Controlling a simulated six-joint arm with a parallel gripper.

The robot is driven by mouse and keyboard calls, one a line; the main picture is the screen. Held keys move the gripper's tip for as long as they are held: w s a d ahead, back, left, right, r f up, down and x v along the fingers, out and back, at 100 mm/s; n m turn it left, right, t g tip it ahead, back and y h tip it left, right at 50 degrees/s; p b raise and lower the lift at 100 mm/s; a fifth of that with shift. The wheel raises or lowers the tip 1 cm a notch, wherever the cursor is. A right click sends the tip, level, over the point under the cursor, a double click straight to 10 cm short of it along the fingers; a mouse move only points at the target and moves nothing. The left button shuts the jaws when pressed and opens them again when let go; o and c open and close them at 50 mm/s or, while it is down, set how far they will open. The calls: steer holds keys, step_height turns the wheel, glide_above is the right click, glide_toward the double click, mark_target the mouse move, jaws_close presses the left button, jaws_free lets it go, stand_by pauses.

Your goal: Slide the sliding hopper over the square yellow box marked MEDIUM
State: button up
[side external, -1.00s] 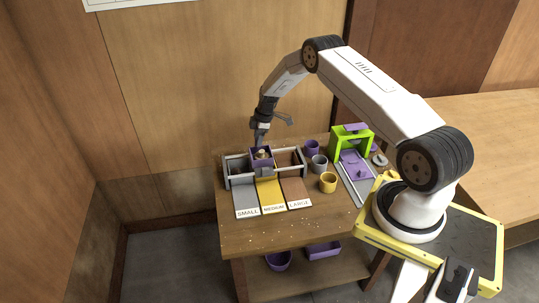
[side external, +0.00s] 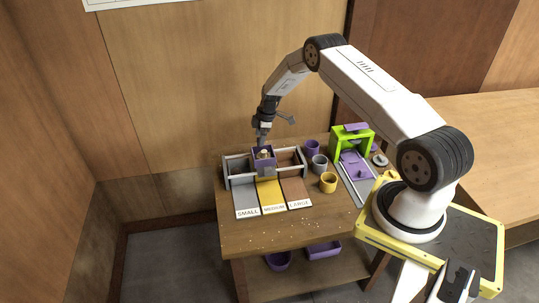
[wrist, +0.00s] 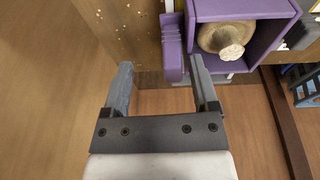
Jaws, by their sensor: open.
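The sliding hopper (side external: 266,169) is a purple open box on grey rails, with a pale mushroom (wrist: 228,38) inside. In the side view it stands in line with the yellow MEDIUM lane (side external: 271,195), between the grey SMALL and brown LARGE lanes. The square yellow box behind that lane is hidden by the hopper. My gripper (wrist: 163,88) is open and holds nothing. It is beside the hopper at its back, with a purple tab (wrist: 171,45) ahead of the fingers in the wrist view. The right finger is close to the tab; contact is unclear.
The grey rail frame (side external: 226,170) bounds the hopper's track. A green stand (side external: 366,140) is farther right. The front of the wooden table (side external: 300,228) is mostly clear apart from crumbs.

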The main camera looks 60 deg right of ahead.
steer(key=shift+s+r, duration=0.45)
steer(key=shift+r, duration=0.25)
steer(key=shift+s+r, duration=0.4)
steer(key=shift+r, duration=0.3)
steer(key=shift+a+r, duration=0.4)
steer(key=shift+r, duration=0.05)
steer(key=s+a+r+m+h, duration=0.1)
steer(key=s+a+r+m, duration=0.15)
steer(key=a+r, duration=0.4)
steer(key=s+a+r+m, duration=0.2)
steer(key=s+a+r, duration=0.1)
steer(key=a+r, duration=0.4)
steer(key=s+a+r+m, duration=0.2)
steer(key=s+a, duration=0.4)
steer(key=s, duration=0.2)
steer(key=s+a+r+m, duration=0.2)
steer(key=s+a+r, duration=0.1)
steer(key=s+a, duration=0.3)
steer(key=s, duration=0.2)
steer(key=shift+s+t+h, duration=0.3)
steer(key=shift+s, duration=0.1)
